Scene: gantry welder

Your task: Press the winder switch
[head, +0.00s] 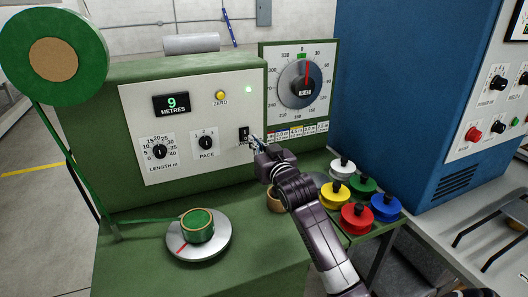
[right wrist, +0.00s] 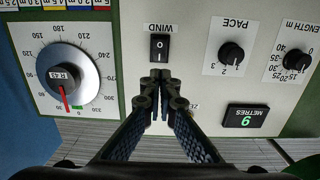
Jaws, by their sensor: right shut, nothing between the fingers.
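The winder switch (head: 243,133) is a small black rocker on the white panel of the green machine, right of the PACE knob. It also shows in the right wrist view (right wrist: 159,47), where the picture is upside down and its label reads WIND. My right gripper (head: 254,141) is shut and empty, with its fingertips close to the switch. In the right wrist view the closed fingertips (right wrist: 160,76) appear just below the rocker. I cannot tell whether they touch it. My left gripper is not in view.
A dial (head: 300,82) stands to the right.

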